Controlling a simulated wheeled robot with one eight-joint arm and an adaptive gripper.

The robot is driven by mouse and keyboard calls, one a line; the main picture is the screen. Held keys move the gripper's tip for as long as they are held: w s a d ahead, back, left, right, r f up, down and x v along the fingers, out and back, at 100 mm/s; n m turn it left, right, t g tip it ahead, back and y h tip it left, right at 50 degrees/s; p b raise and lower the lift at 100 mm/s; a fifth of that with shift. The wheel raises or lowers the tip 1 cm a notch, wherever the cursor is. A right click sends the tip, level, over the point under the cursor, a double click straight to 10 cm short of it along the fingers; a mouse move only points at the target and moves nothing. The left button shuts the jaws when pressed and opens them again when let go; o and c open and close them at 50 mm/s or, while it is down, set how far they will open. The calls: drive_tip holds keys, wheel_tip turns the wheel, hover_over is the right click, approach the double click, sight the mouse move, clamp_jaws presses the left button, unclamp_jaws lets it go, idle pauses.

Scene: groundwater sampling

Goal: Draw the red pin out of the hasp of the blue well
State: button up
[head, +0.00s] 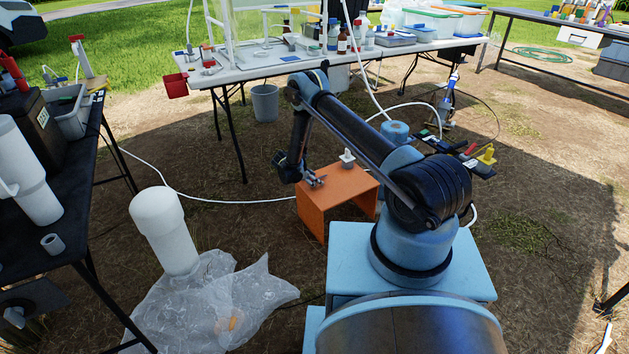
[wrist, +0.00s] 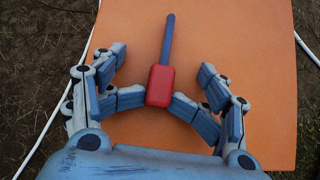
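In the wrist view, a piece with a red block-shaped head (wrist: 160,86) and a straight blue shaft (wrist: 167,40) shows against an orange surface. My gripper (wrist: 161,101) has finger ends on both sides of the red head and seems to touch it. I cannot tell whether this piece is the task's red pin. In the head view my gripper (head: 315,180) is low over the orange stand (head: 338,193). A blue cylinder (head: 395,131), perhaps the blue well, stands behind my arm, partly covered. No hasp can be made out.
A small white-topped fitting (head: 347,158) stands on the orange stand. A dark board (head: 455,157) with a yellow piece (head: 487,155) lies right of the blue cylinder. A white hose (head: 240,201) runs along the ground. Tables stand left and behind; a plastic sheet (head: 215,305) lies front left.

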drive_tip(key=shift+s+a+f, duration=0.15)
drive_tip(key=shift+a+f, duration=0.1)
drive_tip(key=shift+f, duration=0.05)
drive_tip(key=shift+c, duration=0.2)
drive_tip(key=shift+s+a+r, duration=0.1)
drive_tip(key=shift+s+r, duration=0.05)
drive_tip(key=shift+r, duration=0.15)
drive_tip(key=shift+c, duration=0.4)
drive_tip(key=shift+r, duration=0.15)
drive_tip(key=v, duration=1.1)
drive_tip(key=shift+a+r, duration=0.25)
drive_tip(key=shift+r, duration=0.05)
